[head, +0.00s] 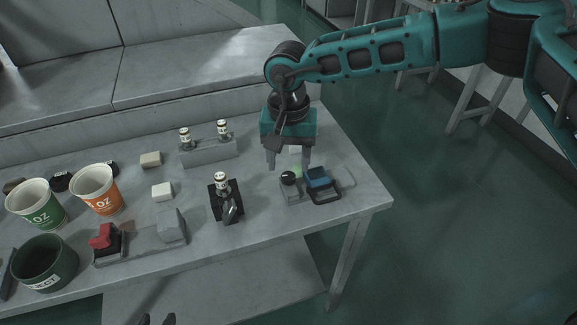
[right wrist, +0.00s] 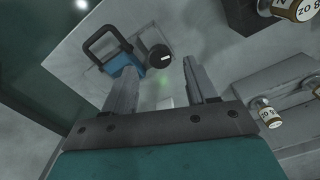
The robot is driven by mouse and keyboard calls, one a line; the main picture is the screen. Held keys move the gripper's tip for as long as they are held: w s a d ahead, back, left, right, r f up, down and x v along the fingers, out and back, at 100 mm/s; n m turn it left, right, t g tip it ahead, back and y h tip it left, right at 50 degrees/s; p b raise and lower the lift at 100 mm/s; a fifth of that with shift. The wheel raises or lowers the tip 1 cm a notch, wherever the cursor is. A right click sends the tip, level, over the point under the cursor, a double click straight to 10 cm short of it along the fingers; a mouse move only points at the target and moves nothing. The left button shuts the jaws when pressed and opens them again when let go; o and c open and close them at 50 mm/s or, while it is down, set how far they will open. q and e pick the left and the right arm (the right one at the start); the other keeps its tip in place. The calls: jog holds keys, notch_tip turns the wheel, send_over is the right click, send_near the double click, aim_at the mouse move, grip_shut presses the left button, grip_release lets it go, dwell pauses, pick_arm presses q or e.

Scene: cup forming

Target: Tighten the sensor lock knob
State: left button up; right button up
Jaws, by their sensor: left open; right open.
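The round black lock knob (head: 288,177) sits on a small grey block near the right end of the table. It also shows in the right wrist view (right wrist: 158,57), with a pale mark on it, roughly between the fingertips. My right gripper (head: 289,166) points down just above and behind the knob, open, with nothing between its fingers. Whether a finger touches the knob I cannot tell. A blue block with a black loop handle (head: 319,179) is right beside the knob's block. My left gripper (head: 158,320) shows only its dark fingertips at the bottom edge, apart and empty.
A black stand with a labelled vial (head: 221,181) is left of the knob. A grey rack with two vials (head: 208,152) is behind. Paper cups (head: 95,190), a dark green pot (head: 43,263) and a red-topped fixture (head: 101,236) stand further left. The table's right edge is close.

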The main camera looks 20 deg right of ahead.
aim_at(289, 174)
jog(key=shift+f, duration=1.55)
jog(key=c, duration=1.1)
